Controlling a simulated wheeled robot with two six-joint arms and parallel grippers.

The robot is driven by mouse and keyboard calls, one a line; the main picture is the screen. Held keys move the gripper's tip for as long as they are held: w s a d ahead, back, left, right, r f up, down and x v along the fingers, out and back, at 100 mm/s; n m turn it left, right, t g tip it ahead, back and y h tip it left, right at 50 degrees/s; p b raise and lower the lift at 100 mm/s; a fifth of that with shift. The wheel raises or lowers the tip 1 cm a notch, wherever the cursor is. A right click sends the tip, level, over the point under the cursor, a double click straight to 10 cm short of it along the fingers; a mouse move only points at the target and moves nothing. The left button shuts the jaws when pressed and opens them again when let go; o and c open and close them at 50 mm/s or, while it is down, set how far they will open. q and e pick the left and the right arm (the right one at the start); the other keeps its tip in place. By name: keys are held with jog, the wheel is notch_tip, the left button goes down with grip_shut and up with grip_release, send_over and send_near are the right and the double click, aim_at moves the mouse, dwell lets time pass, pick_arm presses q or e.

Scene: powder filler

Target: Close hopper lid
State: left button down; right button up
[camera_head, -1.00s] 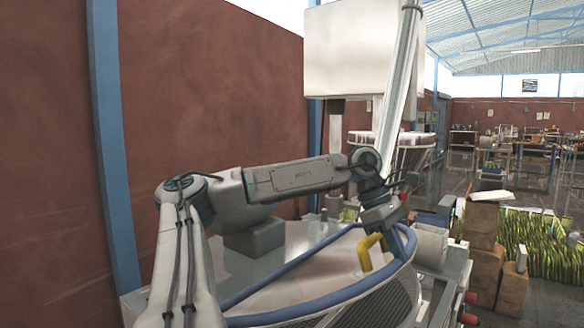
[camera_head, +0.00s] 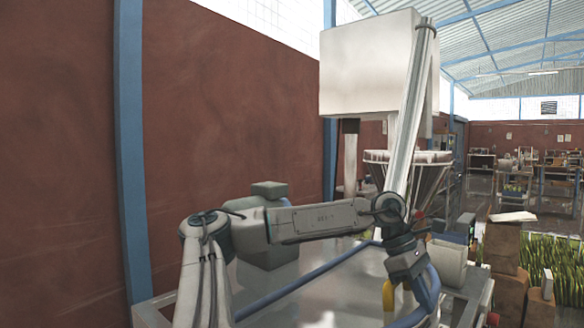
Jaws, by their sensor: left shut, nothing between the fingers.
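My left arm reaches across from the left, and my left gripper (camera_head: 410,268) points down over the right side, close to the yellow piece and the blue rim. It is shut with nothing in it. Whether it touches the rim is unclear, and so is the lid's exact position. My right gripper is out of view.
A large white box (camera_head: 368,65) and a slanted metal tube (camera_head: 411,120) rise behind my left gripper. A conical mesh funnel (camera_head: 408,168) is farther back. Brown boxes (camera_head: 503,245) and grass (camera_head: 545,265) lie right. A red wall (camera_head: 225,120) closes the left.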

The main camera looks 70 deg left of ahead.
pick_arm(q)
jog(key=shift+r, duration=0.25)
notch_tip(320, 180, up, 5)
jog(key=p, duration=0.3)
jog(key=shift+s+f, duration=0.1)
jog(key=shift+f, duration=0.1)
notch_tip(320, 180, up, 9)
jog(key=a, duration=0.1)
jog(key=w+d+g+y+p, duration=0.3)
jog(key=w+g+y+p, duration=0.1)
jog(key=y+p, duration=0.4)
jog(key=shift+g+h, duration=0.3)
jog(key=p+x, duration=0.1)
jog(key=x, duration=0.5)
jog(key=p+x, duration=0.1)
jog(key=x, duration=0.5)
jog(key=shift+w+a+f, duration=0.15)
jog(key=shift+w+f, duration=0.05)
jog(key=shift+f, duration=0.15)
jog(key=shift+w+d+f, duration=0.1)
jog(key=shift+d+f, duration=0.15)
jog(key=shift+f, duration=0.4)
jog(key=shift+a, duration=0.1)
